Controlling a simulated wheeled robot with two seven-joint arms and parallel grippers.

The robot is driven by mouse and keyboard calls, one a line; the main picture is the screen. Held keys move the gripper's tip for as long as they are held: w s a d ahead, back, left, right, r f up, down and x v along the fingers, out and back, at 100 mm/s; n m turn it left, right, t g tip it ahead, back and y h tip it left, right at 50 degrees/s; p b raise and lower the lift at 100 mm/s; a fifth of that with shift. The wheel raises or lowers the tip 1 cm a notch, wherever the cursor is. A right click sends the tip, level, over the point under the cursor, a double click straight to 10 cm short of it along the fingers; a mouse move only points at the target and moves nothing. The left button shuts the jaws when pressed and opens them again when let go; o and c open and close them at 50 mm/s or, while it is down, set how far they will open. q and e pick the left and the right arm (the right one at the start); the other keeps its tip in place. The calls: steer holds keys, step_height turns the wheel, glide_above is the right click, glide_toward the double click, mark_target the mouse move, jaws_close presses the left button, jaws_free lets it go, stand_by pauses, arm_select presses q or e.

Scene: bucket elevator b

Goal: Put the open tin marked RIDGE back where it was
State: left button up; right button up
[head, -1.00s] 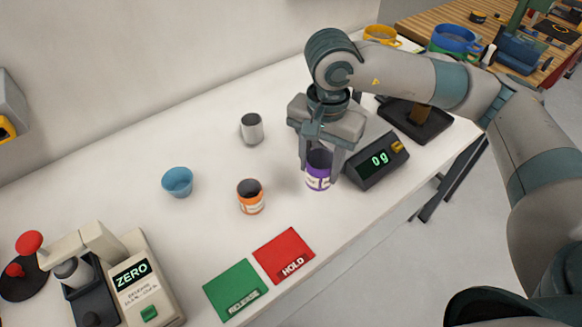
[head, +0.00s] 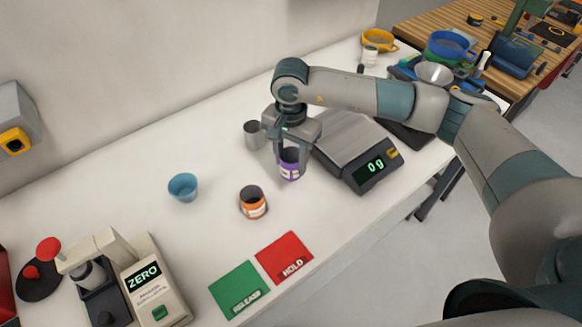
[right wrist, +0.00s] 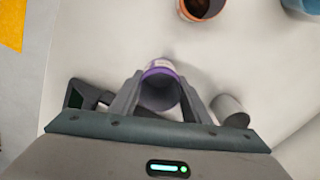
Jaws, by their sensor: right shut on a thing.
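My right gripper (head: 288,165) is shut on a purple open tin (head: 290,172), its fingers on either side of the wall. The purple tin also shows in the right wrist view (right wrist: 160,92), upright between the fingers (right wrist: 160,100). Its label is too small to read. I cannot tell whether its base touches the table. An orange open tin (head: 253,206) with dark contents stands on the white table to the left and nearer. My left gripper is not in view.
A grey metal cup (head: 254,134) stands just behind the gripper, and a blue cup (head: 183,188) is at left. The scale (head: 365,165), reading 0 g, is close on the right. Green (head: 238,288) and red HOLD (head: 285,257) cards lie in front. The ZERO device (head: 150,285) stands front left.

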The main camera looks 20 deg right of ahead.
mark_target(291, 170)
steer(key=shift+f+p, duration=0.4)
steer(key=shift+p, duration=0.1)
steer(key=shift+f+p, duration=0.75)
steer(key=shift+f, duration=0.8)
steer(key=shift+f+b, duration=0.25)
steer(key=shift+b, duration=0.1)
steer(key=o, duration=1.5)
steer(key=shift+r, duration=0.1)
steer(key=shift+r, duration=0.1)
